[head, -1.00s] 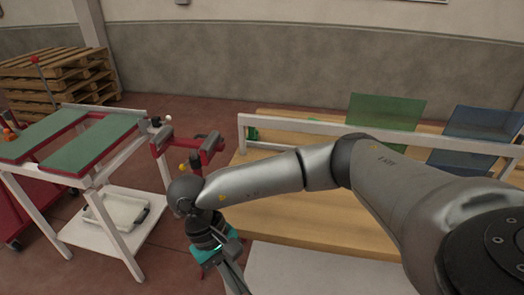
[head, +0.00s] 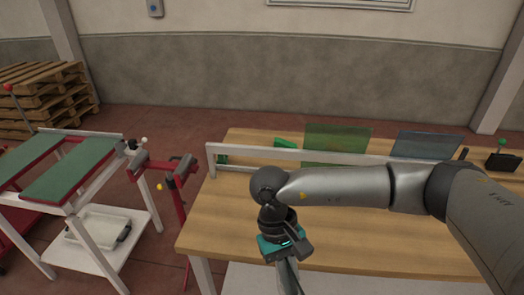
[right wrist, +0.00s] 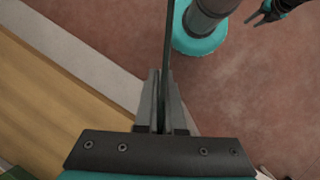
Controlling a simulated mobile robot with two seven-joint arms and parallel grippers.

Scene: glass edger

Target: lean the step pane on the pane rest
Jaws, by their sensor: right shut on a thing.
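My right gripper (right wrist: 160,120) is shut on a thin pane (right wrist: 168,50), which shows edge-on as a dark strip in the right wrist view. I take it to be the step pane. In the head view my right wrist hangs over the front edge of the wooden table, and the fingers are mostly hidden. The pane rest looks to be the long white rail (head: 330,156) along the table; a green pane (head: 337,140) and a blue pane (head: 425,145) stand behind it. My left gripper (right wrist: 256,18) shows small at the top right of the right wrist view, apparently open.
The wooden table (head: 225,225) is bare in front of the rail. A red clamp stand (head: 180,180) is left of it, then a white-framed machine with green pads (head: 70,170). A black box with a green knob (head: 503,162) sits at the right. Pallets (head: 45,100) stand behind.

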